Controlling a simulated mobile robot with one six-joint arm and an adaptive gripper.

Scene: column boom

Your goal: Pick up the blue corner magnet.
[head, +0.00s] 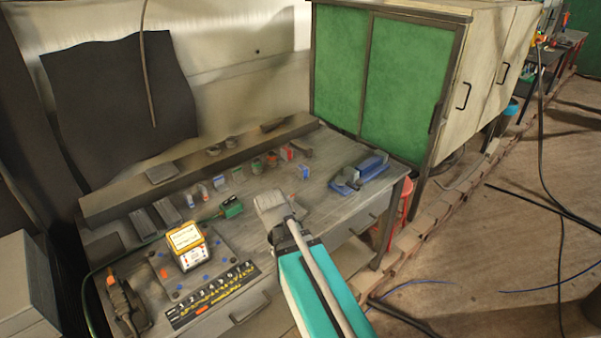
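Several small blue or part-blue pieces stand on the workbench (325,200). One blue piece (304,173) stands right of the middle, by a red one. My teal arm reaches in from the bottom over the bench's front edge. My gripper (273,207) is at its far end, in front of the row of small pieces and apart from them. Its fingers are too unclear to tell whether they are open or shut.
A blue vise (360,172) sits at the bench's right end. A yellow-and-white meter (187,245), a numbered strip (213,293) and a dark tool (124,303) lie at the left. A raised ledge runs behind. A green-fronted cabinet (385,80) stands at the back right.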

